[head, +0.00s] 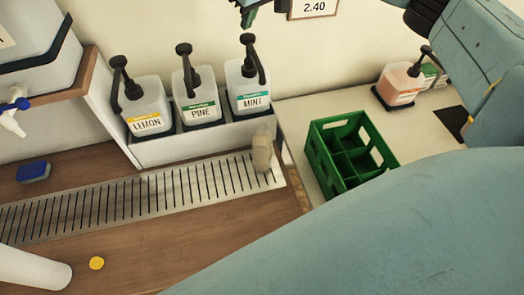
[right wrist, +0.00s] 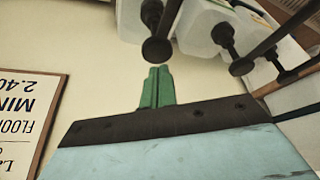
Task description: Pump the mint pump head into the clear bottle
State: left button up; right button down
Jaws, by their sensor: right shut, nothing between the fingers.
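The mint dispenser (head: 249,88) is a white jug with a teal MINT label, rightmost of three on a white shelf. Its black pump head (head: 248,40) stands up, with the spout pointing forward. The clear bottle (head: 262,148), small and beige-looking, stands upright on the slotted drip tray below the mint dispenser. My right gripper (head: 250,14) has green fingers, shut and empty, above the mint pump head and apart from it in the head view. In the right wrist view the shut fingers (right wrist: 157,88) are close to the black mint pump head (right wrist: 157,48). My left gripper is out of view.
Lemon (head: 148,105) and pine (head: 197,97) dispensers stand left of mint. A green divided crate (head: 350,150) and a pink dispenser (head: 398,85) are at right. The slotted drip tray (head: 130,200) is clear at left. A blue sponge (head: 33,171) and a yellow cap (head: 97,263) lie on the counter.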

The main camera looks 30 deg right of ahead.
notch_tip(320, 180, up, 6)
jog(key=p, duration=0.3)
jog(key=shift+f+p, duration=0.15)
jog(key=shift+p, duration=0.15)
